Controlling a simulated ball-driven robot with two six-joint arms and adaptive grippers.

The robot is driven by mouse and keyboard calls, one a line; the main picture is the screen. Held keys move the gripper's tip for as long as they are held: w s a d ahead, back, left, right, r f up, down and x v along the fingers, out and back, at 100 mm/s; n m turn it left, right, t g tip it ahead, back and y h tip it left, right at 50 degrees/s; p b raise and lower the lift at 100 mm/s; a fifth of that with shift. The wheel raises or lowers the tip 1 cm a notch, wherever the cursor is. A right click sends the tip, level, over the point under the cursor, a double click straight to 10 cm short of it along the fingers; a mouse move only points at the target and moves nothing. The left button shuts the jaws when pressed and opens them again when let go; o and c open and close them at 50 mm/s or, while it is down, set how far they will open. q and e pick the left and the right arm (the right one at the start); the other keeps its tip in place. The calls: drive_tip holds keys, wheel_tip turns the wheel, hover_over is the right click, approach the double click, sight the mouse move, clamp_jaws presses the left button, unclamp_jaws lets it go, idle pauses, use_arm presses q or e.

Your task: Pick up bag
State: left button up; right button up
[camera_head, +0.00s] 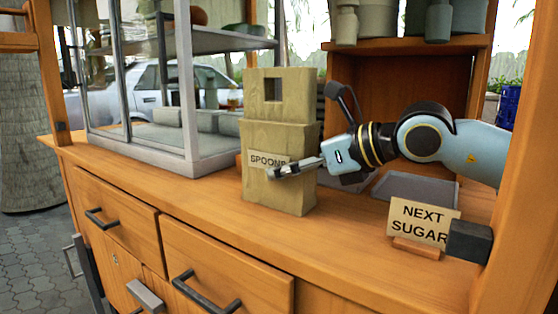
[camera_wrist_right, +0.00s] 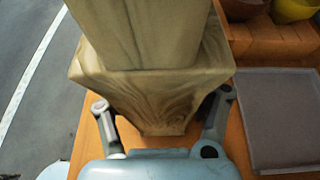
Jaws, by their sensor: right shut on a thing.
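The bag (camera_head: 280,130) is a tan, upright, block-like bag with a square hole near its top. It stands on the wooden counter, and a "SPOONS" label (camera_head: 266,160) shows at its front. My right gripper (camera_head: 298,150) reaches in from the right, with one finger across the bag's front. In the right wrist view the bag (camera_wrist_right: 150,90) fills the middle, and my right gripper (camera_wrist_right: 162,108) has a finger on each side of it, shut on it. The bag's base is partly hidden there. My left gripper is not in view.
A glass display case (camera_head: 190,90) stands just left of the bag. A "NEXT SUGAR" sign (camera_head: 423,222) and a dark block (camera_head: 468,241) are at the counter's right. A grey tray (camera_wrist_right: 280,120) lies right of the bag. A shelf with jars (camera_head: 410,45) stands behind.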

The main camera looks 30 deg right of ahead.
sight(314, 126)
drive_tip(key=shift+c, duration=1.3)
drive_tip(key=shift+r, duration=0.15)
drive_tip(key=shift+r, duration=0.3)
wheel_tip(314, 126, up, 4)
drive_tip(key=shift+f+p, duration=0.15)
drive_tip(key=shift+p, duration=0.95)
drive_tip(key=p+v, duration=0.4)
drive_tip(key=p, duration=0.1)
drive_tip(key=shift+w+r, duration=0.3)
drive_tip(key=shift+r, duration=0.05)
drive_tip(key=p+v, duration=0.4)
drive_tip(key=p, duration=0.3)
drive_tip(key=p+v, duration=0.4)
drive_tip(key=p, duration=0.4)
drive_tip(key=shift+s+d+r+p, duration=0.1)
drive_tip(key=shift+d+r+p, duration=0.2)
drive_tip(key=shift+r, duration=0.25)
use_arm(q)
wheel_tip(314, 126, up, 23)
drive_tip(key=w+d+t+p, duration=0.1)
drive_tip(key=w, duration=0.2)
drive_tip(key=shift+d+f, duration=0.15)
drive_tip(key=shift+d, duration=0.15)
use_arm(e)
drive_tip(key=shift+s+d, duration=0.15)
drive_tip(key=shift+s, duration=0.2)
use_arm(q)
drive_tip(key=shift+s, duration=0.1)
